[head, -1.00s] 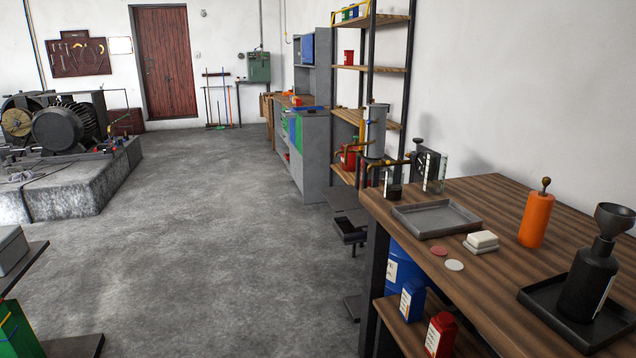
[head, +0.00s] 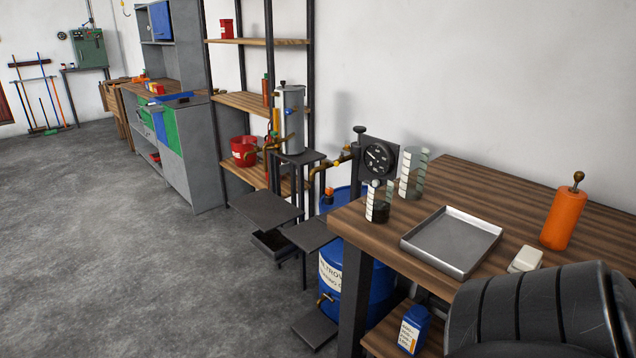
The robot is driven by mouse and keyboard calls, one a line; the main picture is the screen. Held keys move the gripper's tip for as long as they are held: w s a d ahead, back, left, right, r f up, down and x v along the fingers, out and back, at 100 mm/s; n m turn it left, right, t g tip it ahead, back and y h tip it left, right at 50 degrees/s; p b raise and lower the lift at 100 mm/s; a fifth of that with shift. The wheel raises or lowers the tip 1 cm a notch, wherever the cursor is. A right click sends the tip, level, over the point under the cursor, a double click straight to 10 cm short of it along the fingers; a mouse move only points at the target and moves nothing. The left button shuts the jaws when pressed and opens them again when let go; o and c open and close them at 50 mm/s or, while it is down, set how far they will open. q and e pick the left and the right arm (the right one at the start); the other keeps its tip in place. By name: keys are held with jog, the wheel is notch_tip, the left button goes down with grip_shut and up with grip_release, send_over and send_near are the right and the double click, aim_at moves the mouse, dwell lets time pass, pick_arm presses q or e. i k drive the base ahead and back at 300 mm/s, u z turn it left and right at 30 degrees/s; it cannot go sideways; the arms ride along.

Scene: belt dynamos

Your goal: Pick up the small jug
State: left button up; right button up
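Two clear jugs with white scale marks stand upright at the far left corner of the wooden workbench (head: 480,185). The small jug (head: 378,204) is nearer the bench's edge and holds dark contents low down. The larger jug (head: 411,176) stands just behind it to the right and looks empty. No gripper touches either jug. Neither gripper's fingers show. A dark rounded part, likely of my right arm, covers the lower right corner and hides the near bench.
A shallow metal tray (head: 452,242) lies right of the jugs, with a white block (head: 524,260) and an orange bottle (head: 563,218) beyond. A round gauge (head: 379,159) and brass pipe stand behind the small jug. A blue drum (head: 368,290) stands below. Open floor lies left.

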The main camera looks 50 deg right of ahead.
aim_at(380, 193)
jog(key=i, duration=0.35)
jog(key=z, duration=1.2)
